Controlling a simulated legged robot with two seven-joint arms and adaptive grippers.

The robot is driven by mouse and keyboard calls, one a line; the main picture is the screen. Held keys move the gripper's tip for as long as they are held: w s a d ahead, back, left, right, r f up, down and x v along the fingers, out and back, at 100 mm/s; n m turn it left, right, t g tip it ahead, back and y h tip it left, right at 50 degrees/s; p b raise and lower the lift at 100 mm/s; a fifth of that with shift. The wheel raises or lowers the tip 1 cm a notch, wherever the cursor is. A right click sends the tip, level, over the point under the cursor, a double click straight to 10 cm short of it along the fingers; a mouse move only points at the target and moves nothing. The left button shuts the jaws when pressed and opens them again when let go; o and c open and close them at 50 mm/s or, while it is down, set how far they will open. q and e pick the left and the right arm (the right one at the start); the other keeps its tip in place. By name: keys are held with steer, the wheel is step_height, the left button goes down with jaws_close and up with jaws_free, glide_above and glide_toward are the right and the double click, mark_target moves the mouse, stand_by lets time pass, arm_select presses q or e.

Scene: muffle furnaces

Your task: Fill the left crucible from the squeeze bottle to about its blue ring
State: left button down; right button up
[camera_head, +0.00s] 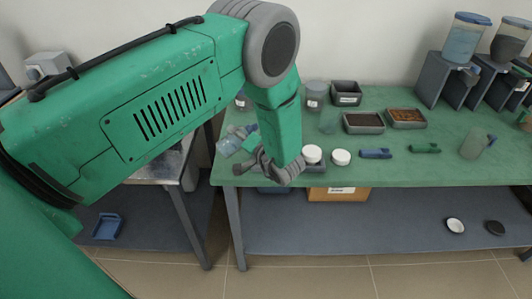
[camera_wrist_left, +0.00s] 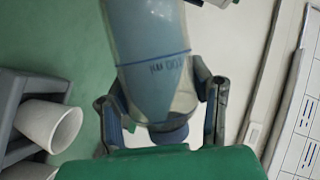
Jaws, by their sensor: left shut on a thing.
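My left gripper (camera_head: 264,165) is shut on the squeeze bottle (camera_head: 229,145), a clear bottle with blue liquid, at the table's front left. In the left wrist view the bottle (camera_wrist_left: 150,45) lies between the fingers of the gripper (camera_wrist_left: 163,108), with a dark blue line and lettering on its side. The bottle is tilted in the head view. The left white crucible (camera_head: 312,154) is just right of the gripper, and another white crucible (camera_head: 341,157) is beside it. In the left wrist view, a white crucible (camera_wrist_left: 48,126) sits in a grey holder (camera_wrist_left: 17,92). Their blue rings cannot be made out.
Grey trays (camera_head: 363,129), one with brown material (camera_head: 406,118), stand behind the crucibles. A blue item (camera_head: 376,153), a green item (camera_head: 425,148) and a grey-green jug (camera_head: 474,147) lie to the right. Dispensers (camera_head: 465,40) stand at the back right. The table's front edge is close.

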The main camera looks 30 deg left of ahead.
stand_by(0.4)
arm_select(q)
steer(key=shift+s+a+f+m+y+b, duration=0.15)
steer(key=shift+f+m+y+b, duration=0.15)
steer(key=shift+f+m+b, duration=0.15)
steer(key=shift+m, duration=0.35)
steer(key=shift+r, duration=0.1)
steer(key=shift+s+a+f+m+y+b, duration=0.15)
steer(key=shift+f+m+y+b, duration=0.35)
steer(key=shift+m+b, duration=0.45)
stand_by(2.6)
stand_by(0.5)
